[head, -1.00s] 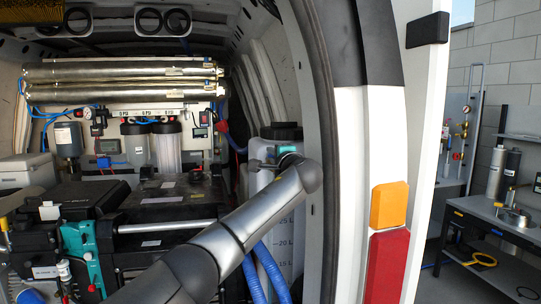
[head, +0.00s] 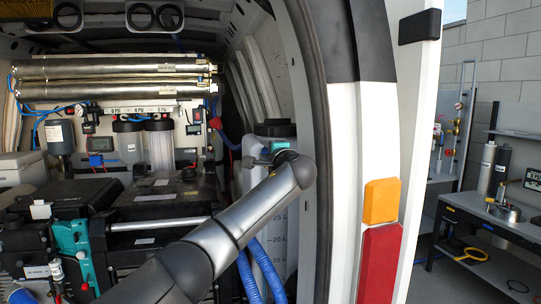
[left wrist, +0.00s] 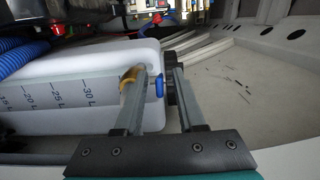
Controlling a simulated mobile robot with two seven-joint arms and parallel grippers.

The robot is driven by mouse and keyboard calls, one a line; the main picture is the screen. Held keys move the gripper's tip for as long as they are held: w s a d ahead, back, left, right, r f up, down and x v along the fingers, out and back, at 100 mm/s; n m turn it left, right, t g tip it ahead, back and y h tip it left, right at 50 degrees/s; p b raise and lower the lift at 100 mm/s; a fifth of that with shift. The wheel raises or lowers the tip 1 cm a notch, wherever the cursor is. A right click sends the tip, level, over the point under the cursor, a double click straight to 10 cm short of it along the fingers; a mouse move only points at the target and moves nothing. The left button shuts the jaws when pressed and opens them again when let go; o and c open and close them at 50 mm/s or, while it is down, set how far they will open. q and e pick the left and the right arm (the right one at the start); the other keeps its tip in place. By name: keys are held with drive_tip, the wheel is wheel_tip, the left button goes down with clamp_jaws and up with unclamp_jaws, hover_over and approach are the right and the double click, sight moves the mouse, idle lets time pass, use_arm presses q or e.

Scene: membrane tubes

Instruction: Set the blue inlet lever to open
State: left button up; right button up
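The blue inlet lever (left wrist: 159,85) shows in the left wrist view beside a brass valve fitting (left wrist: 128,76) at the end of the white tank (left wrist: 85,88). My left gripper (left wrist: 158,72) is open. Its two fingers are spread, and the blue lever appears in the gap between them, closer to the left finger. I cannot tell whether that finger touches it. In the head view, my left gripper (head: 262,161) is in front of the tank's upper part (head: 245,180), at the end of my arm. The lever is hidden there. My right gripper is not in view.
The van's door frame (head: 340,150) stands just right of my left arm. Blue corrugated hoses (head: 262,272) hang below the gripper. Black cases (head: 150,205) and a teal-clamped machine (head: 75,245) fill the left. A workbench (head: 490,220) is at the far right.

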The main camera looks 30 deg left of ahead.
use_arm(q)
drive_tip(key=b+v, duration=0.4)
drive_tip(key=v, duration=1.1)
